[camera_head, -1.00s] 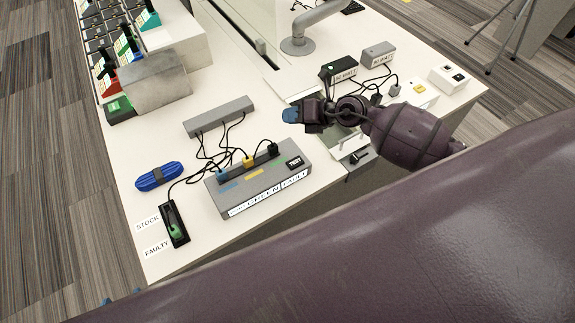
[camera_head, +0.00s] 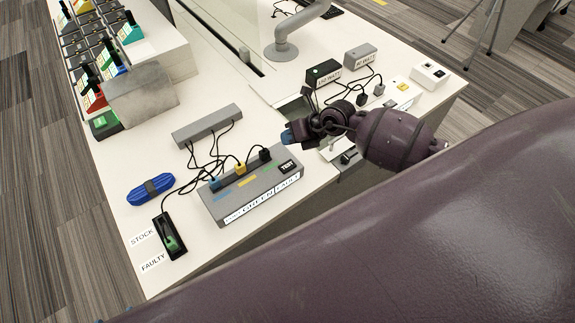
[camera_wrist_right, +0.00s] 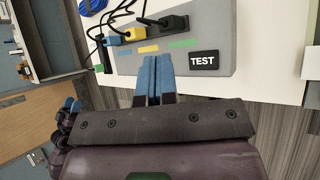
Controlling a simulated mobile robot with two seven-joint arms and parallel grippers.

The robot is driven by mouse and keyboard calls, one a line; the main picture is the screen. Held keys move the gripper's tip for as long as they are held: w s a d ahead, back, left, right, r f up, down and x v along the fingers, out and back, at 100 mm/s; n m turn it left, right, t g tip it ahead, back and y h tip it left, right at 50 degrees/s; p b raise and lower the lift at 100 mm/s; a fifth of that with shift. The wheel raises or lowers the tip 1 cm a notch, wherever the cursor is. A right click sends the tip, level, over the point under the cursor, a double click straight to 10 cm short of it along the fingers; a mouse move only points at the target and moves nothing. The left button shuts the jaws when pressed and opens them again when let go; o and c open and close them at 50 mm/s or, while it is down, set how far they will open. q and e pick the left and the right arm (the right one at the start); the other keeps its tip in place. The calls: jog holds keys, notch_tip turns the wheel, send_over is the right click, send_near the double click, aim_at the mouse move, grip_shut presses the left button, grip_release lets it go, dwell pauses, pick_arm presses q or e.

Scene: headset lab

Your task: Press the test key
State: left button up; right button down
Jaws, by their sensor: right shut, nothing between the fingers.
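The black test key (camera_head: 287,167), marked TEST, sits at the right end of the grey test box (camera_head: 226,213) on the white table. In the right wrist view the key (camera_wrist_right: 204,60) lies to the right of the fingertips, on the grey box top. My right gripper (camera_head: 287,136) is shut and empty, with its blue fingertips above and behind the key in the head view. In the right wrist view the shut blue fingers (camera_wrist_right: 155,60) point at the box beside the key, apart from it as far as I can tell.
Blue, yellow and black plugs with cables run from the box to a grey strip (camera_head: 207,125). A blue cable bundle (camera_head: 151,189) and a black STOCK/FAULTY switch (camera_head: 170,237) lie to the left. Two chargers (camera_head: 323,73) stand behind my right arm.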

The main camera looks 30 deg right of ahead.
jog(key=b, duration=0.6)
send_over(289, 165)
notch_tip(289, 165, down, 8)
jog(key=shift+w+r, duration=0.1)
jog(key=shift+r, duration=0.15)
jog(key=shift+f+b, duration=0.35)
jog(key=shift+f, duration=0.2)
dwell(0.4)
dwell(0.7)
jog(key=shift+f, duration=0.15)
jog(key=shift+f, duration=0.3)
jog(key=shift+f, duration=0.15)
dwell(0.5)
